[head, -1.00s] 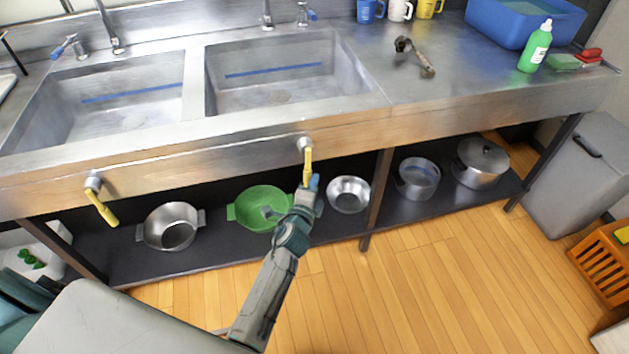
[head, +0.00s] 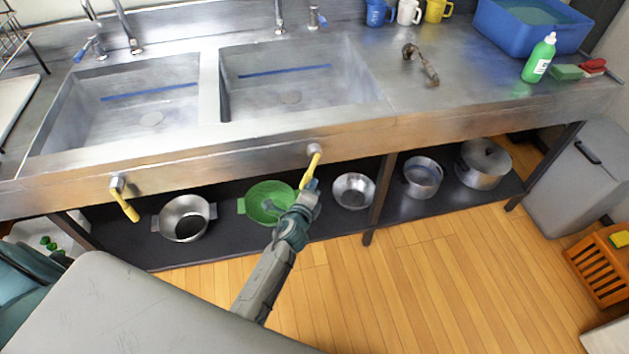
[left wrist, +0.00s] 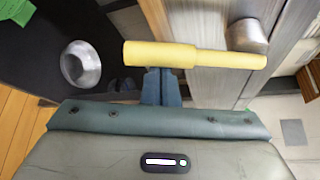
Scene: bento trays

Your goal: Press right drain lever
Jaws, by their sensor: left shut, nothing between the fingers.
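The right drain lever (head: 310,170) is a yellow handle on a round metal pivot at the sink counter's front, below the right basin (head: 300,80). It slants down and to the left. My left gripper (head: 311,186) is at its lower part, shut and empty. In the left wrist view the yellow lever (left wrist: 190,55) lies across the picture, right over the closed fingers (left wrist: 160,84), whose tips it hides. They look touching or nearly so. The left drain lever (head: 125,205) hangs below the left basin (head: 125,105), slanting down to the right. My right gripper is not in view.
The shelf below holds a green colander (head: 268,200), a steel bowl (head: 354,190) and several pots, close behind my left gripper. A shelf post (head: 377,200) stands to the right. The wooden floor (head: 430,280) in front is clear.

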